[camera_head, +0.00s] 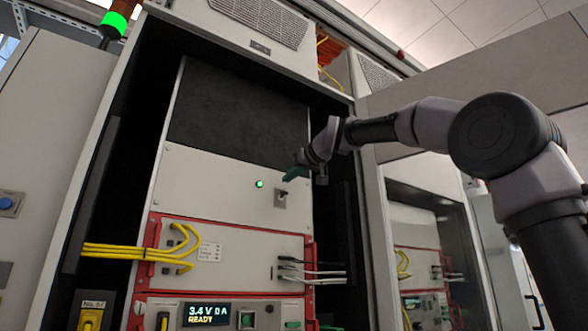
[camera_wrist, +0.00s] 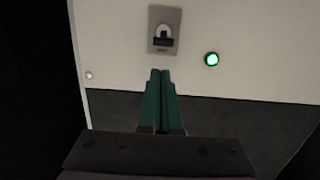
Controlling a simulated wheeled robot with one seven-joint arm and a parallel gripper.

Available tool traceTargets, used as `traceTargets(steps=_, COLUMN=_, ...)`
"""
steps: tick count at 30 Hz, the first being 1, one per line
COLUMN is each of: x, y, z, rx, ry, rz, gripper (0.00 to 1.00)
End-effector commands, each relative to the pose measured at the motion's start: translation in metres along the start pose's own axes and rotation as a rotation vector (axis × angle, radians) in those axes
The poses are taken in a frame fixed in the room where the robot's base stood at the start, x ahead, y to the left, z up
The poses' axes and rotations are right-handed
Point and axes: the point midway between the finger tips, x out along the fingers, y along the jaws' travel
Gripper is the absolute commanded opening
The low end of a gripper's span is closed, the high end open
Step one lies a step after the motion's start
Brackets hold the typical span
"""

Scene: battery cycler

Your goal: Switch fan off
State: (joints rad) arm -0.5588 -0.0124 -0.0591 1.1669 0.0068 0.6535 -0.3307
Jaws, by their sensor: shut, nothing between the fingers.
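The fan switch (camera_head: 281,198) is a small toggle on a grey plate in the upper white panel of the cabinet. A green lamp (camera_head: 260,184) glows to the left of the switch; the lamp (camera_wrist: 212,59) also shows lit in the wrist view. My gripper (camera_head: 292,174) has green fingers and is just above the switch in the head view. In the wrist view my gripper (camera_wrist: 161,73) is shut and empty, its tips apart from the plate in the picture.
Below are a red-framed unit with yellow cables (camera_head: 180,250) and black and white leads (camera_head: 315,272), and a display (camera_head: 207,314) reading 3.4 V 0 A READY. The cabinet's right side stands close to my arm. A dark panel (camera_head: 240,105) lies above the white one.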

Motion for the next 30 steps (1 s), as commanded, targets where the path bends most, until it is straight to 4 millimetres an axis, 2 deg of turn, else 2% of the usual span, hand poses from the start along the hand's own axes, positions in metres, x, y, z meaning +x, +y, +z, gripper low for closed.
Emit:
traceTargets(steps=3, x=0.004, y=-0.001, z=0.013, rx=0.0, ry=-0.003, rz=-0.002, gripper=0.0)
traceTargets(steps=8, x=0.005, y=-0.001, z=0.019, rx=0.0, ry=-0.002, rz=-0.002, gripper=0.0)
traceTargets(steps=30, x=0.003, y=0.0, z=0.023, rx=0.001, ry=-0.002, rz=0.0, gripper=0.0)
